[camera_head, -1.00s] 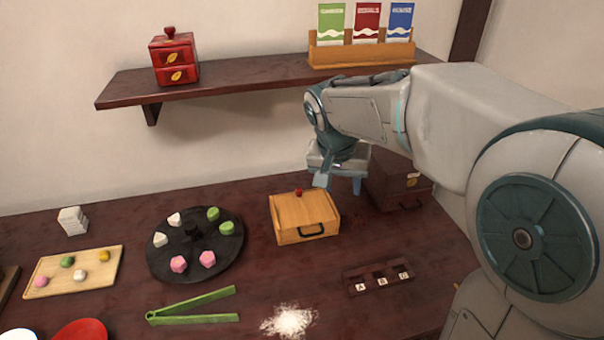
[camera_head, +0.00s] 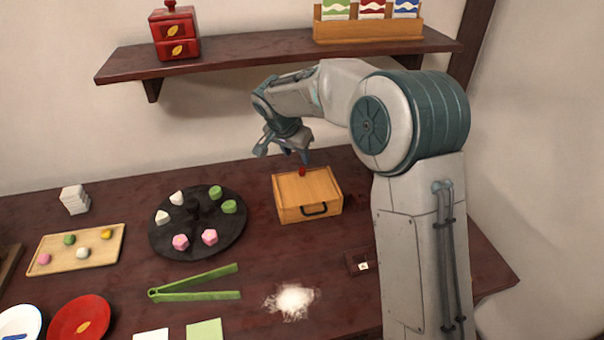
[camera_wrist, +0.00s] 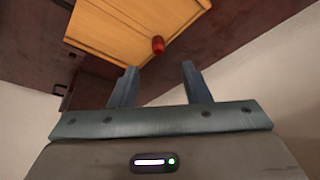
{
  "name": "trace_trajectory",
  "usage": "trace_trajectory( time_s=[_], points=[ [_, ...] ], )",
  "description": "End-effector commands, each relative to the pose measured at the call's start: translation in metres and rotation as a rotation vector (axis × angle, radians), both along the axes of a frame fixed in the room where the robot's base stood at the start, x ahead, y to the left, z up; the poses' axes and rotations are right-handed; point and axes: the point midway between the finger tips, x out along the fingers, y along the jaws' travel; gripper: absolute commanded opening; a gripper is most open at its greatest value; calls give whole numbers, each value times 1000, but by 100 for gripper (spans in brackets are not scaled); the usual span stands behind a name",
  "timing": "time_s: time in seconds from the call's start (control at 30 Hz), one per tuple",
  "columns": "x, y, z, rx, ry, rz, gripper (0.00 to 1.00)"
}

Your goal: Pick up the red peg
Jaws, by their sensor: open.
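The red peg (camera_head: 302,171) stands on top of a wooden box (camera_head: 292,205) near the back of the table. In the wrist view the red peg (camera_wrist: 158,45) rises from the box's lid (camera_wrist: 120,30), beyond my fingertips and roughly in line with the gap between them. My gripper (camera_head: 284,154) is open and empty, just above and to the left of the peg in the head view. Its two fingers (camera_wrist: 160,72) are apart in the wrist view. They do not appear to touch the peg.
A dark round tray (camera_head: 232,240) with several sweets stands left of the box. Green tongs (camera_head: 195,291) and white powder (camera_head: 291,301) lie in front. A wall shelf (camera_head: 230,62) with a red chest (camera_head: 174,34) hangs above. My arm partly hides the lettered holder (camera_head: 355,262).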

Motion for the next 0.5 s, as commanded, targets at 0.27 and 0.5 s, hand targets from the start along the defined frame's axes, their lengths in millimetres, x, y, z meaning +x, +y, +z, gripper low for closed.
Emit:
trace_trajectory(
  time_s=[0.27, 0.5],
  points=[
    [5, -4, -17, -1, 3, -1, 43],
    [14, -11, -50, 0, 2, -2, 43]
  ],
)
